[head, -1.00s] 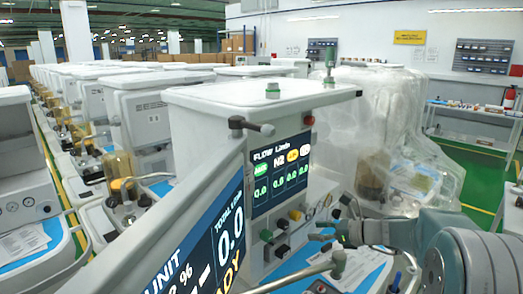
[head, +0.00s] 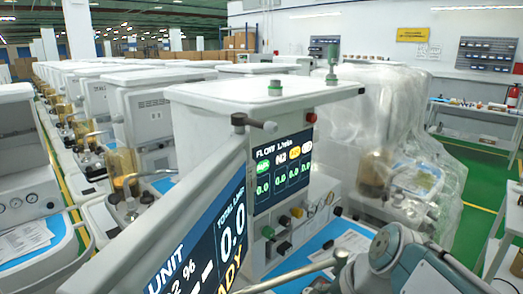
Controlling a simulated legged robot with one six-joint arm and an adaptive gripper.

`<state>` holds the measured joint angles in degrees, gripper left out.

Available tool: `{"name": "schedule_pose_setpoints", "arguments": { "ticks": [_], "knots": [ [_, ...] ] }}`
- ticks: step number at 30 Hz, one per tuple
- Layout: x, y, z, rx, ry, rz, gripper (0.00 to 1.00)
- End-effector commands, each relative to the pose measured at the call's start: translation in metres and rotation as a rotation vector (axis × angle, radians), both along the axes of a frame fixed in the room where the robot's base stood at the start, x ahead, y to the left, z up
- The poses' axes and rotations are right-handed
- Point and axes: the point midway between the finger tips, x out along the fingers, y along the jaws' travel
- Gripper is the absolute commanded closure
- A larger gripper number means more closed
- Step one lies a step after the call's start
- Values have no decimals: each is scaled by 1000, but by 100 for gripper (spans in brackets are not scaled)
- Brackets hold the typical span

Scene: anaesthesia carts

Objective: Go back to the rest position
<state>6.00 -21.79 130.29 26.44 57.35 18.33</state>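My arm shows at the lower right corner of the head view, as grey and pale teal rounded links. My gripper and its fingertips cannot be seen in this view. The nearest anaesthesia cart (head: 215,140) stands in front of me, with a white body, a flow display (head: 282,170) and several knobs below it. A second, tilted screen (head: 205,245) on it reads "UNIT" and "READY", partly cut off. My arm links appear in front of the cart's blue work surface (head: 335,245) at its right side; I cannot tell the gap between them.
A cart under clear plastic sheeting (head: 400,145) stands behind on the right. A long row of carts (head: 125,100) runs back on the left. A white shelf table (head: 470,125) and a red extinguisher (head: 512,96) are by the right wall. Green floor (head: 478,190) is open on the right.

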Motion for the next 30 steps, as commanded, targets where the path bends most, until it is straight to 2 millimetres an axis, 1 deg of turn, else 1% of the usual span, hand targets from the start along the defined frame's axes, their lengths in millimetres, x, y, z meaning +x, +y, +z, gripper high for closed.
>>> {"name": "schedule_pose_setpoints", "arguments": {
  "ticks": [1,6,12,15,18,30],
  "knots": [
    [-11,-2,0,-58,-34,51,35],
    [-42,-15,-2,-262,-134,224,35],
    [-70,-31,-6,-483,-232,408,35],
    [-77,-37,-7,-552,-258,463,35],
    [-80,-39,-7,-583,-269,488,35],
    [-81,-40,-8,-589,-269,493,35]
  ]
}}
